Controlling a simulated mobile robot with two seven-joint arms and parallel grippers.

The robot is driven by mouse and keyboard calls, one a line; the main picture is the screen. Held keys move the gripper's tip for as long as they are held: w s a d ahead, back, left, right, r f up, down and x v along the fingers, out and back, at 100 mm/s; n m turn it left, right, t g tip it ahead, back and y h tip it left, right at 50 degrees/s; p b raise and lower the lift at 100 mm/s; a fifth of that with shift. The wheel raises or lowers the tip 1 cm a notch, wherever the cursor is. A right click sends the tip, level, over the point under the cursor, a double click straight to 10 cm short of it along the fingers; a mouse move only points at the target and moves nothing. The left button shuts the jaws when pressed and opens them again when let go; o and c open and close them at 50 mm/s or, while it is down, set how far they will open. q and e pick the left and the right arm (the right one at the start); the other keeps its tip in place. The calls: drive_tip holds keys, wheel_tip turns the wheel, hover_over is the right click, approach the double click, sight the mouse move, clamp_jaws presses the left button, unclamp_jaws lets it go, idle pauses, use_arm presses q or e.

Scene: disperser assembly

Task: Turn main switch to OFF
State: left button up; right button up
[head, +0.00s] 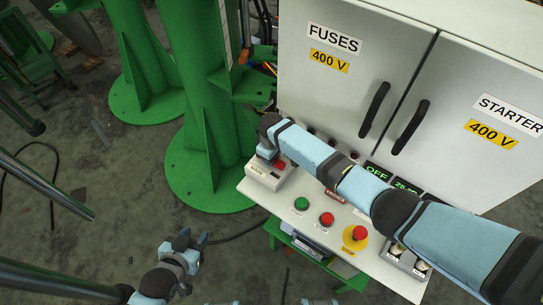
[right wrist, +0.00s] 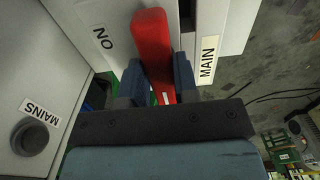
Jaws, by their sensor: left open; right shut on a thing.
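The main switch box (head: 266,176), labelled MAIN, sits at the left end of the control panel. Its red handle (right wrist: 151,38) shows large in the right wrist view, between the two fingers of my right gripper (right wrist: 158,82). The gripper is shut on this handle. An ON label (right wrist: 103,38) is on the box left of the handle, and a MAIN label (right wrist: 208,57) is on its right. No OFF mark can be made out on the switch box. In the head view my right arm partly covers the switch. My left gripper (head: 192,241) is open and empty, low and left of the panel.
Green (head: 302,204) and red (head: 326,219) push buttons and a yellow-based red stop button (head: 358,234) sit on the panel. A lit OFF display (head: 376,171) is partly behind my right arm. Cabinet doors (head: 325,75) stand behind. Green columns (head: 200,110) stand left.

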drive_tip(key=o, duration=0.9)
wheel_tip(320, 180, up, 14)
drive_tip(key=shift+f, duration=0.1)
idle(0.5)
